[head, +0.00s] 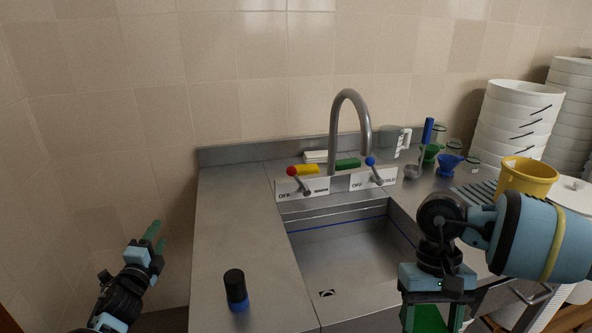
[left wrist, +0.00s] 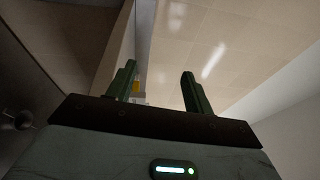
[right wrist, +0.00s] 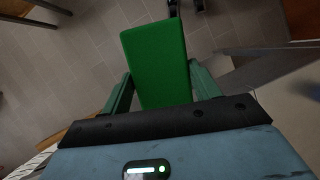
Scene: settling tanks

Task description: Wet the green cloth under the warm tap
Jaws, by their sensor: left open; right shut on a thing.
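My right gripper (right wrist: 160,80) is shut on a green cloth (right wrist: 158,50), a flat rectangular piece between its fingers in the right wrist view. In the head view this gripper is low at the right, in front of the counter, and the cloth (head: 428,319) is partly cut off. The steel spout (head: 348,105) arches over the sink (head: 345,255); no water shows. A red-knobbed lever (head: 299,180) stands on the left, a blue-knobbed lever (head: 375,170) on the right, each by an OFF label. My left gripper (head: 151,240) is open and empty, left of the counter.
A yellow block (head: 305,169) and a green block (head: 347,164) lie behind the sink. A dark bottle with a blue base (head: 236,290) stands on the left counter. A yellow pot (head: 527,178), jugs, funnels and stacked white tubs (head: 520,115) crowd the right. The left counter is mostly clear.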

